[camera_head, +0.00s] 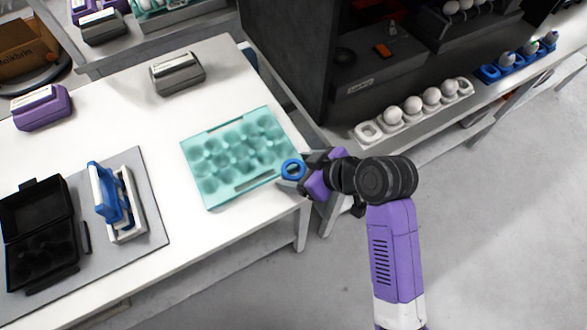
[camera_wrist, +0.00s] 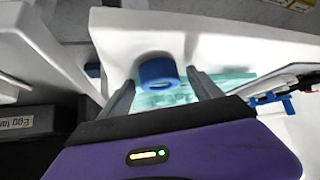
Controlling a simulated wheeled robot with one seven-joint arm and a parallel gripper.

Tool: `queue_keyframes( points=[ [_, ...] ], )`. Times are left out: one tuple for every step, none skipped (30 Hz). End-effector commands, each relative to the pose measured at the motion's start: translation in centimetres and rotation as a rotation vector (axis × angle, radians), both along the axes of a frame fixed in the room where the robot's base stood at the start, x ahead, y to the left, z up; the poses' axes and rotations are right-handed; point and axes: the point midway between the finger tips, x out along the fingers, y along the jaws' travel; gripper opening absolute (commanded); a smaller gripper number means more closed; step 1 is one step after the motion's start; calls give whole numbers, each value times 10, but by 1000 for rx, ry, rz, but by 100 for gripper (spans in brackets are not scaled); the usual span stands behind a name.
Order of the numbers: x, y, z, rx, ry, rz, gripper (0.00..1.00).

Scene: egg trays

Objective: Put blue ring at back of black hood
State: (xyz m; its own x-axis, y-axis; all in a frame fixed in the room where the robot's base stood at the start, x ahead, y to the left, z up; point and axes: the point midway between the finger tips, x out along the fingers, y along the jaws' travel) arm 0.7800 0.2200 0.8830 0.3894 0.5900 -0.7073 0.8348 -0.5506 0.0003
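The blue ring (camera_head: 292,169) shows at the right edge of the teal egg tray (camera_head: 215,202), right by my fingertips. In the wrist view the ring (camera_wrist: 157,73) appears between and slightly beyond the two finger tips, with a narrow gap on each side. My gripper (camera_head: 306,174) points left toward it and looks open; the wrist view shows its fingers (camera_wrist: 160,75) apart. Whether the ring rests on something or hangs clear is hard to tell. The black hood (camera_head: 283,50) stands at the upper middle, open toward the right; part of its back is dark.
A white table (camera_head: 120,110) carries the tray, a grey case (camera_head: 177,72), a purple case (camera_head: 41,107), an open black box (camera_head: 40,235) and a blue-white stand (camera_head: 112,200). A white holder with eggs (camera_head: 368,132) lines the hood's front. Open floor (camera_head: 480,220) lies right.

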Motion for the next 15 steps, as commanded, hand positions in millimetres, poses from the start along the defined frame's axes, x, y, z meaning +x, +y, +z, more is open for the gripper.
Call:
queue_keyframes(
  points=[
    [0, 0, 0, 0, 0, 0, 64],
    [0, 0, 0, 0, 0, 0, 58],
    [0, 0, 0, 0, 0, 0, 51],
    [0, 0, 0, 0, 0, 0, 45],
    [0, 0, 0, 0, 0, 0, 39],
    [0, 0, 0, 0, 0, 0, 31],
    [0, 0, 0, 0, 0, 0, 25],
    [0, 0, 0, 0, 0, 0, 19],
    [0, 0, 0, 0, 0, 0, 11],
    [0, 0, 0, 0, 0, 0, 9],
    [0, 0, 0, 0, 0, 0, 3],
    [0, 0, 0, 0, 0, 0, 2],
    [0, 0, 0, 0, 0, 0, 2],
    [0, 0, 0, 1, -1, 0, 2],
    [0, 0, 0, 1, -1, 0, 2]
  ],
)
